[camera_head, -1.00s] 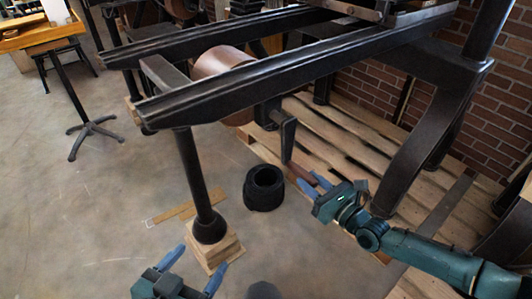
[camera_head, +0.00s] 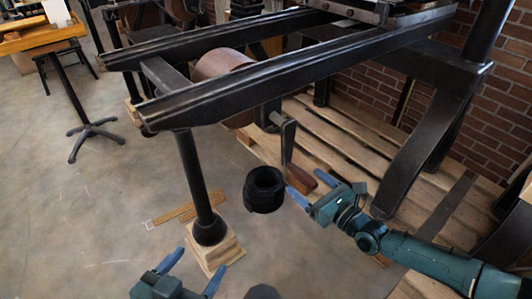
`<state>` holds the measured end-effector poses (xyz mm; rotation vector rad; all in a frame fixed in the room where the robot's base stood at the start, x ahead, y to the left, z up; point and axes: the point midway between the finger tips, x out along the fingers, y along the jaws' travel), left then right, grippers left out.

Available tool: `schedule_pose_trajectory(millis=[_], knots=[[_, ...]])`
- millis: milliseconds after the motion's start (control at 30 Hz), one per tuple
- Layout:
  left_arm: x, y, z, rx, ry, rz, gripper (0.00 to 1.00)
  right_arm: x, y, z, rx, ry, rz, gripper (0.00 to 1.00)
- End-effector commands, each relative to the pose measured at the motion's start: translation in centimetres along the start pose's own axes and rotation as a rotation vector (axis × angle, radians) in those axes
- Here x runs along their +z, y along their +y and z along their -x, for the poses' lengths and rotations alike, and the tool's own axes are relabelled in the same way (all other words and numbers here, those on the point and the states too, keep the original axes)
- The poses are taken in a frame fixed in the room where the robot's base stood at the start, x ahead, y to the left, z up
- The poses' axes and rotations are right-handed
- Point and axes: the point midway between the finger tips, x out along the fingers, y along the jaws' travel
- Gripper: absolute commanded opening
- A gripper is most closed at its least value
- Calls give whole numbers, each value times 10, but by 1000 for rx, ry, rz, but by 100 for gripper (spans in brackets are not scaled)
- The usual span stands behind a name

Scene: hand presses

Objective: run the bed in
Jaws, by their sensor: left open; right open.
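The press has two long dark rails (camera_head: 290,78) running from the lower left to the upper right. The bed (camera_head: 352,10) shows only in part as a grey metal edge at the far upper right end of the rails. A dark crank arm (camera_head: 288,142) hangs below the near rail, with a brown wooden handle (camera_head: 301,179) at its lower end. My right gripper (camera_head: 307,183) is open at the handle; I cannot tell whether it touches it. My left gripper (camera_head: 195,270) is open and empty at the bottom, near the wooden block under the press leg.
A brown drum (camera_head: 222,65) sits between the rails. A black hollow cylinder (camera_head: 264,189) stands on the floor left of my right gripper. A press leg (camera_head: 195,180) rests on a wooden block (camera_head: 214,248). Wooden slats (camera_head: 350,150) lie under the press. The left floor is mostly clear.

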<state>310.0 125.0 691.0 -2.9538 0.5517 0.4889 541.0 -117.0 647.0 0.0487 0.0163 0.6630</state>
Motion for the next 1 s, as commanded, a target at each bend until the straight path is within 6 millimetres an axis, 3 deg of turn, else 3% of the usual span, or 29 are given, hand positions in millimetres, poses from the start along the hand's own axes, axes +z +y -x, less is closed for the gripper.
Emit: schedule_pose_trajectory(millis=[167, 1000], knots=[[-1, 0, 0, 0, -1, 0, 73, 0, -1, 5, -1, 1, 1, 82], [-8, 0, 3, 1, -1, 0, 73, 0, 0, 86, -1, 2, 1, 82]])
